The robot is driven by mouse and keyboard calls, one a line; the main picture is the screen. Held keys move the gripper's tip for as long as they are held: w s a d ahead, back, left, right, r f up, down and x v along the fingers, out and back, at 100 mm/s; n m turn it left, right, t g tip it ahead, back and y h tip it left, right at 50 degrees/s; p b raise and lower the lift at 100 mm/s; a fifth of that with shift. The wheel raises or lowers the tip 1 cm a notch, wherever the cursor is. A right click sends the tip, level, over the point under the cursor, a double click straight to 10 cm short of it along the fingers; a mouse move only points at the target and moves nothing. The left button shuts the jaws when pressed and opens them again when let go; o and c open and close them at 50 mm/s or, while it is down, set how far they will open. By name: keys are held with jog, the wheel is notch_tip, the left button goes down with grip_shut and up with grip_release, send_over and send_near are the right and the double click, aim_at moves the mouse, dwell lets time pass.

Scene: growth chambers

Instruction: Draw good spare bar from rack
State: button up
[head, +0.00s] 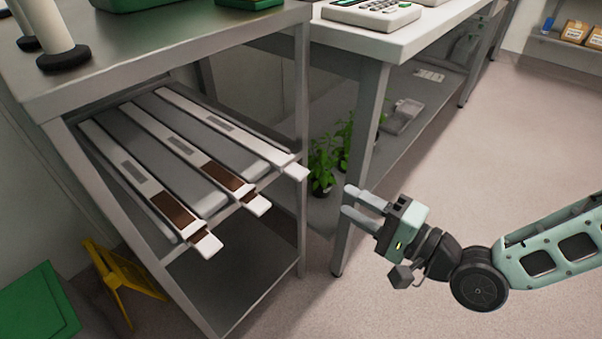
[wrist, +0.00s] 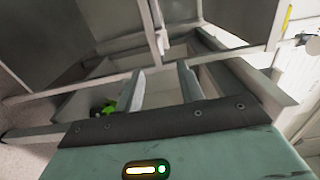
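Three long light bars lie side by side in the rack (head: 160,262) under the steel bench in the head view, their tabbed ends sticking out toward the front. The left bar (head: 125,172) and the middle bar (head: 160,142) have dark brown patches near their front ends. The right bar (head: 196,113) is white with a grey label and shows no brown patch. My gripper (head: 350,202) is open and empty, to the right of and a little below the right bar's tab, clear of it. In the wrist view, a gap shows between its fingers (wrist: 162,86).
The white bench's leg (head: 356,165) stands just behind my gripper. Potted green plants (head: 323,165) sit on the low shelf behind it. A yellow stand (head: 125,280) and green box (head: 38,300) are at lower left. The floor at right is open.

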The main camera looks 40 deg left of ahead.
aim_at(305, 176)
jog(key=a, duration=0.4)
jog(key=a+b, duration=0.1)
jog(key=a, duration=0.3)
jog(key=w+a, duration=0.1)
jog(key=a, duration=0.3)
jog(key=shift+a+b, duration=0.2)
jog(key=shift+b, duration=0.15)
grip_shut()
